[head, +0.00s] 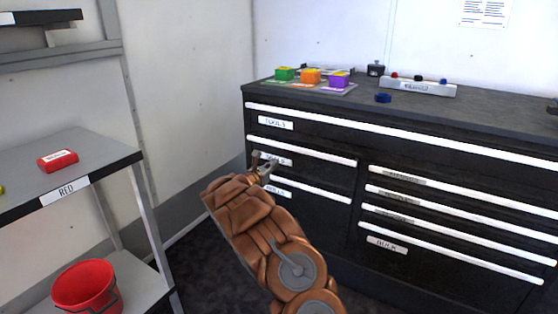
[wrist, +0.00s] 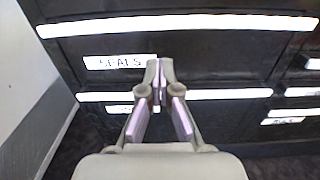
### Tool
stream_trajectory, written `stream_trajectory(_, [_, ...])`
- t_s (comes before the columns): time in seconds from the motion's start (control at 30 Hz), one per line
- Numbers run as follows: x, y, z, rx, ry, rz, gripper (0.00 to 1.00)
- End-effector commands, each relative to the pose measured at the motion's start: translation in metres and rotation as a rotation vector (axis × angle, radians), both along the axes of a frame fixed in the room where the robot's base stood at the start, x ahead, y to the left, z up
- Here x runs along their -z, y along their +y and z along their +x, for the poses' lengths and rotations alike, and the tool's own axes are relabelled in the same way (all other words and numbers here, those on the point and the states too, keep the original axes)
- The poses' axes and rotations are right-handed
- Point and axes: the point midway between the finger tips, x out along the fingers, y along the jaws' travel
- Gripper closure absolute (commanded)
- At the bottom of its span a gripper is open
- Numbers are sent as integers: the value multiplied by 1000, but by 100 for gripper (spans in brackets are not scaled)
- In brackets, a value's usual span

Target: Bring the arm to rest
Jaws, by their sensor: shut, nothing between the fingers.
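My gripper (head: 263,164) is at the end of my copper-coloured arm, in front of the black drawer cabinet (head: 357,205). In the head view it overlaps the left column of drawers, near the second label. In the wrist view the fingers (wrist: 159,82) meet at their tips with nothing between them. They point at the drawer fronts, just right of the "SEALS" label (wrist: 121,62). I cannot tell the exact gap between the fingertips and the drawers. The drawers look closed.
At left, a shelf (head: 100,150) holds a red box (head: 58,160); a red bucket (head: 84,286) stands below.

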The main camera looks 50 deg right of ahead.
Motion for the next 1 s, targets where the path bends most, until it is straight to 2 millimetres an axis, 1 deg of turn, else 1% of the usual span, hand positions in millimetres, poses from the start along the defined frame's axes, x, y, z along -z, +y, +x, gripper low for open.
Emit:
stream_trajectory(0.1, [-3, 15, -2, -1, 1, -2, 100])
stream_trajectory(0.23, [-3, 24, -5, 0, -2, -3, 100])
stream_trajectory(0.37, [-2, 28, -6, 1, -2, -3, 100])
stream_trajectory(0.57, [-1, 28, -6, 1, -2, -2, 100])
stream_trajectory(0.67, [-10, 29, -10, 11, -13, 1, 100])
stream_trajectory(0.77, [-33, 30, -22, 47, -49, 9, 100])
stream_trajectory(0.87, [-72, 35, -44, 107, -120, 24, 100])
stream_trajectory(0.9, [-87, 38, -55, 136, -154, 34, 100])
stream_trajectory(1.0, [-122, 47, -84, 212, -240, 64, 100])
